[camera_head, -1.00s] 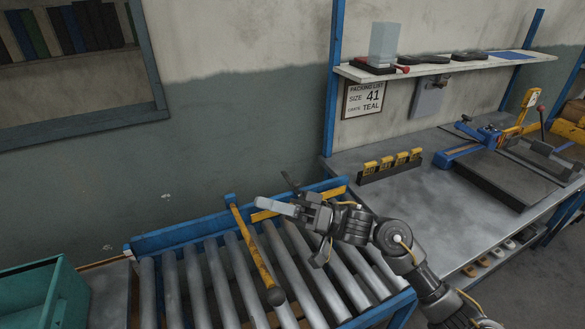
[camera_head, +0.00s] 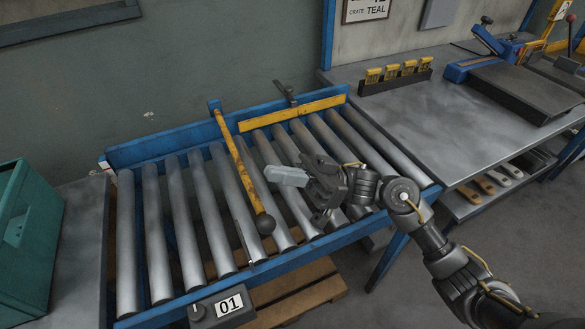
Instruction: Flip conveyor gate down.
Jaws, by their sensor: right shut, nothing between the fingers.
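The conveyor gate is a yellow bar (camera_head: 238,160) with a black ball knob (camera_head: 265,223) at its near end. It runs from a blue post at the back edge of the roller conveyor (camera_head: 130,155) towards the front. I cannot tell whether the bar rests on the rollers or stands above them. My right gripper (camera_head: 285,176) is to the right of the bar, above the rollers, with its pale fingers pointing left. It is shut and empty, and appears apart from the bar and knob. My left gripper is not in view.
A fixed-looking yellow strip (camera_head: 290,113) and a dark lever (camera_head: 285,92) are at the conveyor's back edge. A teal crate (camera_head: 30,240) stands left. A grey workbench (camera_head: 430,125) stands right.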

